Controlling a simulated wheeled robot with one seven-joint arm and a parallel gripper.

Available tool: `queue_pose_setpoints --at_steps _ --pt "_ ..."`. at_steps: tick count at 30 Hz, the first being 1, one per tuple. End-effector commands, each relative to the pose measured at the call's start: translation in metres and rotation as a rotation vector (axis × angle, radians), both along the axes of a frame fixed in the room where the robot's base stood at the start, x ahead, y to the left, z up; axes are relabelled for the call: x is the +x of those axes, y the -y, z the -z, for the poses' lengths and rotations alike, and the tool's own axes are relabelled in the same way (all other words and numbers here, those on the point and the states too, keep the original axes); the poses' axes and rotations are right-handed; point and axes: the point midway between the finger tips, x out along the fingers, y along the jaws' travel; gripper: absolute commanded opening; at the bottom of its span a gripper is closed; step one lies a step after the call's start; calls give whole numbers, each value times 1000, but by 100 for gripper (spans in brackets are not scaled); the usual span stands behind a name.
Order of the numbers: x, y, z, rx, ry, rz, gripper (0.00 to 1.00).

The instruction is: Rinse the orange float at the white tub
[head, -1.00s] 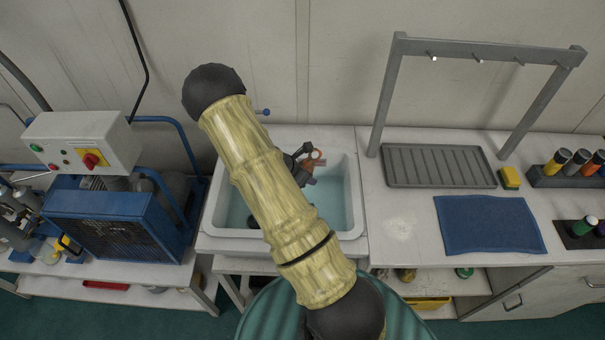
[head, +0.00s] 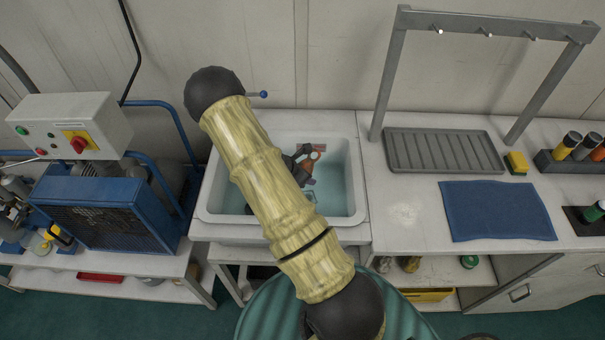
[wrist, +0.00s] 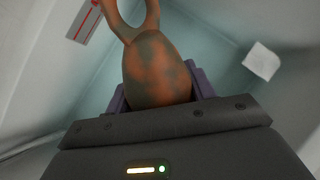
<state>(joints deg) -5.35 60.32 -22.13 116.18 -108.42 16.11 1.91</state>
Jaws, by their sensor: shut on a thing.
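The orange float (wrist: 155,75) is held between the purple finger pads of my gripper (wrist: 160,92). It is egg-shaped with a ring at its end, and dark grey-brown smudges cover much of its orange surface. The tub holds pale blue-green water. My gripper (head: 297,172) is over or in the tub, mostly hidden behind my own arm. I cannot tell whether the float touches the water.
A grey drip tray (head: 445,150) under a peg rack (head: 490,20), a yellow sponge (head: 516,162) and a blue cloth (head: 497,210) lie on the counter right of the tub. A blue compressor (head: 100,212) stands left. The counter just right of the tub is clear.

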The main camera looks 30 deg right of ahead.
Motion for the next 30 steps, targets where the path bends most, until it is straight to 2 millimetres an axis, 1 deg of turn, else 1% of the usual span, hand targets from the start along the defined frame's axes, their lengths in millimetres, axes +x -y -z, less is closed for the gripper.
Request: queue_pose_setpoints --at_steps 1,3,30 --pt "0 0 7 0 0 0 29" --pt "0 0 13 0 -1 1 29" --pt "0 1 85 -1 -1 0 30"
